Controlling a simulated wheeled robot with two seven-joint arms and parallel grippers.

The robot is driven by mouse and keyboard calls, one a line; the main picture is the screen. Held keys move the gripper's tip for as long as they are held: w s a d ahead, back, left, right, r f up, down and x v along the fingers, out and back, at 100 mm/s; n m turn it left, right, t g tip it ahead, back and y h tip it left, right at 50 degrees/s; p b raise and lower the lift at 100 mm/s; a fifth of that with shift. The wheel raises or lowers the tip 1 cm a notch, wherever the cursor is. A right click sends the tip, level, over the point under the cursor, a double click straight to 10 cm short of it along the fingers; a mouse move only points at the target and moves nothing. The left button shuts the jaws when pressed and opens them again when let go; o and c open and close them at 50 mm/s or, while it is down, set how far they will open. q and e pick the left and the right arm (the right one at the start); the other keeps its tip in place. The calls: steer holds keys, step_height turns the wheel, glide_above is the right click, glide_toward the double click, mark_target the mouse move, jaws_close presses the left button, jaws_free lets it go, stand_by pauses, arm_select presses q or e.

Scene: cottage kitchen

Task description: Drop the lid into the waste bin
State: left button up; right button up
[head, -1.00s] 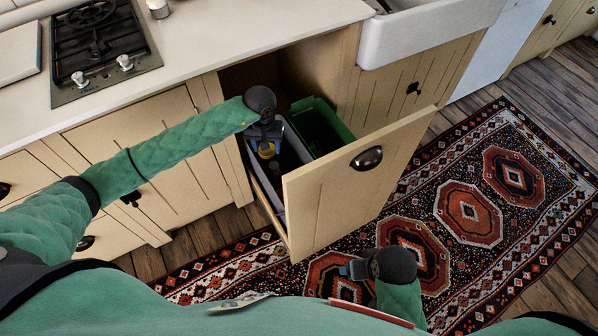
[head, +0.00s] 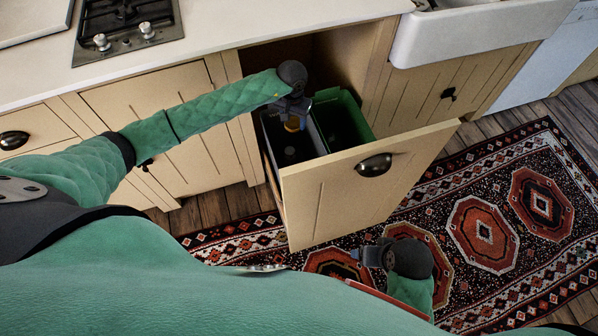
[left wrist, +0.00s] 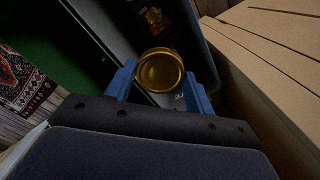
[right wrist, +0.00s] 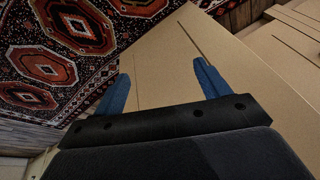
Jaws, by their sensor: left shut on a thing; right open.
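My left gripper (head: 291,112) is shut on a small round golden lid (head: 292,123). It holds the lid over the back part of the grey bin (head: 318,138) in the pulled-out drawer. In the left wrist view the lid (left wrist: 160,70) sits between the two blue fingers, with the bin's dark inside beneath it. The exact height above the bin is hard to tell. My right gripper (head: 366,257) is open and empty, low in front of the drawer; its fingers (right wrist: 158,85) stand apart in the right wrist view.
A green bin (head: 368,128) stands right of the grey one, in the same drawer. The drawer front (head: 340,190) with its dark handle (head: 375,165) juts over the patterned rug (head: 470,215). A golden thing (left wrist: 153,15) lies inside the grey bin. The counter (head: 240,25) is behind.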

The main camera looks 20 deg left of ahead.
arm_select(q)
steer(key=shift+s+a+f+b, duration=0.1)
steer(key=shift+f+b, duration=0.55)
steer(key=shift+f, duration=1.8)
arm_select(e)
steer(key=shift+w+a+f+t+y, duration=0.15)
steer(key=shift+a+f, duration=0.4)
steer(key=shift+f, duration=0.05)
steer(key=shift+w+a+f+t+y, duration=0.15)
steer(key=shift+a+f, duration=0.4)
arm_select(q)
steer(key=o, duration=1)
steer(key=shift+r, duration=0.1)
step_height(320, 180, up, 7)
steer(key=shift+r+b, duration=0.2)
steer(key=shift+b, duration=0.6)
steer(key=shift+r, duration=0.1)
arm_select(e)
steer(key=shift+w+a+f+t+y, duration=0.15)
steer(key=shift+w+a+f+y, duration=0.05)
steer(key=shift+a+f, duration=0.4)
steer(key=shift+w+a+f+t+y, duration=0.15)
steer(key=shift+w+a+f+y, duration=0.05)
steer(key=shift+a+f, duration=0.3)
steer(key=shift+s, duration=0.15)
